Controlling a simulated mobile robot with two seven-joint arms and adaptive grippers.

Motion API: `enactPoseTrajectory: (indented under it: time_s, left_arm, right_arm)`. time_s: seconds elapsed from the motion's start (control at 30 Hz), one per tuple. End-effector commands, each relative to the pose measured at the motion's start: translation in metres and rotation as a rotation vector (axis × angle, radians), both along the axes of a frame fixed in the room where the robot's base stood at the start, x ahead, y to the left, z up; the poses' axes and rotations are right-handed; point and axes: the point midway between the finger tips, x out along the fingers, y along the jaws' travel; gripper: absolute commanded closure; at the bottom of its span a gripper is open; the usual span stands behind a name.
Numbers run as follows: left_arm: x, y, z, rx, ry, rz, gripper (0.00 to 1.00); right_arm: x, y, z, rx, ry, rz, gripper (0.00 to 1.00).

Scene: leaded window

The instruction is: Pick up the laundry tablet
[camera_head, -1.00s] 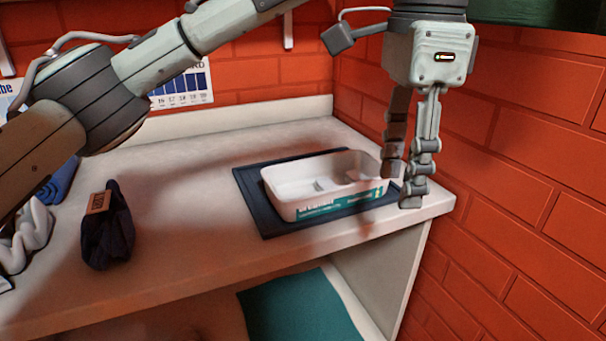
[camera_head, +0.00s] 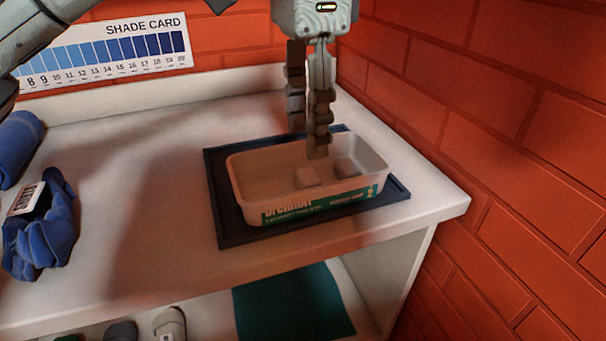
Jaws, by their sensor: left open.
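A white tub (camera_head: 250,172) with a teal printed label stands on a dark mat. Two small block-like pieces lie inside it, which look like laundry tablets: one (camera_head: 308,177) near the middle and one (camera_head: 346,168) toward the right end. My left gripper (camera_head: 308,143) points down over the back part of the tub, open and empty. Its nearer fingertip shows just above the middle tablet in the picture; I cannot tell how high above it is. My right gripper is not in view.
The dark mat (camera_head: 228,222) lies near the right front of the pale counter (camera_head: 130,200). A red brick wall (camera_head: 480,100) closes the right side. A blue bundle with a tag (camera_head: 45,240) and a rolled blue cloth (camera_head: 18,145) lie at the left.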

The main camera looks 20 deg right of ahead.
Motion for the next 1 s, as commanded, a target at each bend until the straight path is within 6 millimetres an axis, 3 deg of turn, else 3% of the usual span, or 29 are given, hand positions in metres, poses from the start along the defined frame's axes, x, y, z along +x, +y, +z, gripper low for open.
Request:
enactPoseTrajectory:
  time_s: [0.5,0.73,1.0]
  left_arm:
    - [0.000,0.002,-0.062,0.001,0.002,0.000,0.55]
    - [0.000,0.002,-0.064,0.000,0.001,0.000,0.55]
    - [0.000,0.002,-0.064,0.000,0.001,0.000,0.86]
  right_arm:
    - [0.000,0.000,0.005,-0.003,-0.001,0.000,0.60]
    - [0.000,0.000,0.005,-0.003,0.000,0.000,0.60]
    - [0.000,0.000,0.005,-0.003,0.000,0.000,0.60]
